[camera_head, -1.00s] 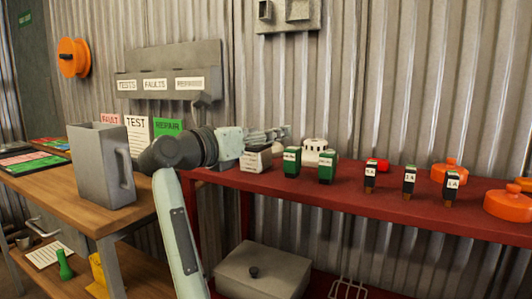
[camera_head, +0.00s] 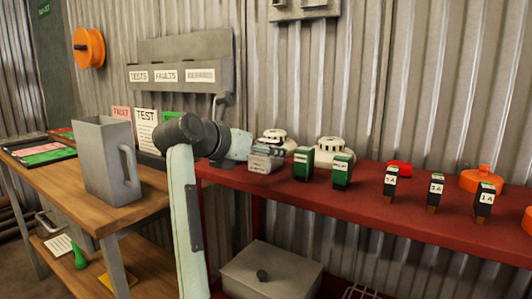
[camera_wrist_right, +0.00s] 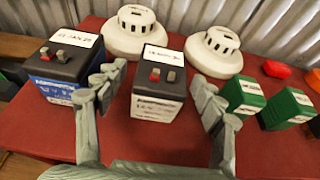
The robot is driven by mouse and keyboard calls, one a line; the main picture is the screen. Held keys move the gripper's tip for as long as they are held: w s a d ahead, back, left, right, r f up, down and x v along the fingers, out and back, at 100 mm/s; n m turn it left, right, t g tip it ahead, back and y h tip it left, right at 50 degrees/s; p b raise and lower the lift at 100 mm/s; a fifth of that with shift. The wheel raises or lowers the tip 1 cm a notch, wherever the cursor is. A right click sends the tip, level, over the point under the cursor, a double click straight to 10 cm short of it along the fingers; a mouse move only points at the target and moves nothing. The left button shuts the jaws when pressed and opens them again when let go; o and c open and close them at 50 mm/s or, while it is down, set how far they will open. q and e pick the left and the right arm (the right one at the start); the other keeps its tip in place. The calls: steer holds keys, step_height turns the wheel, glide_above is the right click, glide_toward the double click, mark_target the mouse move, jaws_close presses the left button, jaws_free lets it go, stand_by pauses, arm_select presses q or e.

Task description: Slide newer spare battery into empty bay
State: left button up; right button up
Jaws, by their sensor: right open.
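A pale battery with a black top (camera_wrist_right: 157,105) stands upright on the red shelf, with a date label behind its red and grey terminals. My right gripper (camera_wrist_right: 160,84) is open, one finger on each side of this battery. In the head view the right gripper (camera_head: 265,151) partly hides the same battery (camera_head: 262,163). A blue battery with a black top (camera_wrist_right: 62,80) stands to its left in the wrist view, outside the left finger, with its own label. The labels are too blurred to read surely. No empty bay is recognisable. My left gripper is not in view.
White detectors (camera_wrist_right: 133,32) stand behind the batteries on the red shelf (camera_head: 370,205). Green boxes (camera_head: 304,163) stand close on the right, then several small black labelled blocks (camera_head: 390,182). A grey jug (camera_head: 105,160) stands on the wooden bench at left.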

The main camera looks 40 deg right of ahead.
steer(key=shift+x, duration=0.9)
steer(key=shift+c, duration=0.5)
jaws_close()
steer(key=shift+r, duration=0.1)
